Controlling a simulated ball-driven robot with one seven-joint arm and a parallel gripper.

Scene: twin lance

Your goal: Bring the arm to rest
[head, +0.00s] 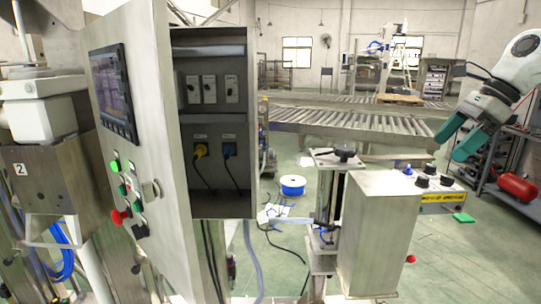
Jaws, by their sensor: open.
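My gripper (459,138) shows at the right side of the head view, at the end of my white and dark arm (507,77). Its two teal fingers point down and to the left and stand apart, with nothing seen between them. It hangs in the air above and to the right of a grey metal box (378,235), near a small control panel with black knobs (437,184). Whether it touches anything there is hard to tell, but a gap seems to show.
An open electrical cabinet (218,120) with a button panel (127,190) fills the left and centre. A clamp post with a black knob (341,155) stands beside the metal box. A roller conveyor (345,122) runs behind. A shelf with a red tank (517,187) is at right.

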